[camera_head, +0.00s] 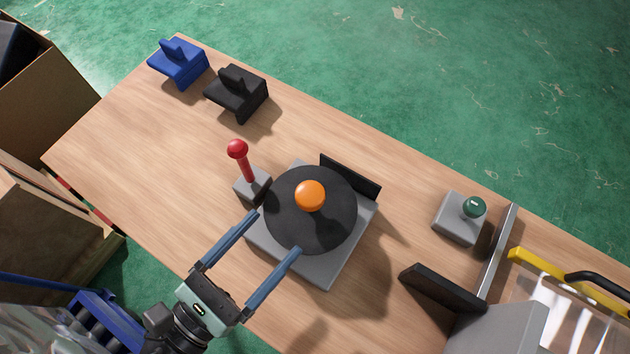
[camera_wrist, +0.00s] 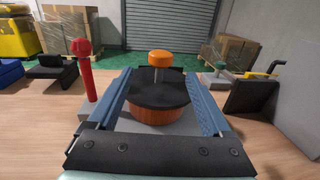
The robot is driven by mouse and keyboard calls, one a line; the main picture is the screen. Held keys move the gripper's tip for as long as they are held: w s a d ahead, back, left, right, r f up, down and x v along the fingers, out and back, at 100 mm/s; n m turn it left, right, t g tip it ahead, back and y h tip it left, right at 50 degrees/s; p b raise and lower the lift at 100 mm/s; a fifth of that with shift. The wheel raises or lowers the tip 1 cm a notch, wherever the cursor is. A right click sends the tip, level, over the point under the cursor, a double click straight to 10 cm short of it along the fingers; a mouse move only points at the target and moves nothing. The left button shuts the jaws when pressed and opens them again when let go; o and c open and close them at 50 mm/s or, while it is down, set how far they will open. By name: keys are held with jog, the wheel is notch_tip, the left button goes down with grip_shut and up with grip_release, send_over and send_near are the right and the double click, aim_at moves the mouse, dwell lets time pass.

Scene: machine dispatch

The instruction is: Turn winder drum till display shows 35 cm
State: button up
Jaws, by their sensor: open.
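The winder has a round black-topped drum (camera_head: 311,228) with an orange knob (camera_head: 310,195) standing on it, on a grey base (camera_head: 327,275). In the wrist view the drum's side is reddish brown (camera_wrist: 152,114) and the orange knob (camera_wrist: 159,59) stands on a short post. A dark panel (camera_head: 350,177) stands at the base's far edge; its face is turned away, so no reading shows. My gripper (camera_head: 275,232) is open and empty, its blue fingers at the near side of the drum; I cannot tell whether they touch it.
A red-knobbed lever (camera_head: 238,150) stands close left of the winder. Blue (camera_head: 178,63) and black (camera_head: 237,92) blocks sit at the table's far left. A green-knobbed box (camera_head: 461,218), dark panel (camera_head: 443,288) and yellow-handled machine (camera_head: 575,280) are at right. Bare wood (camera_head: 135,145) lies left.

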aim_at(319, 185)
jog(key=p+x, duration=0.1)
jog(key=x, duration=1.1)
jog(key=shift+w+d, duration=0.2)
jog(key=shift+d, duration=0.15)
grip_shut()
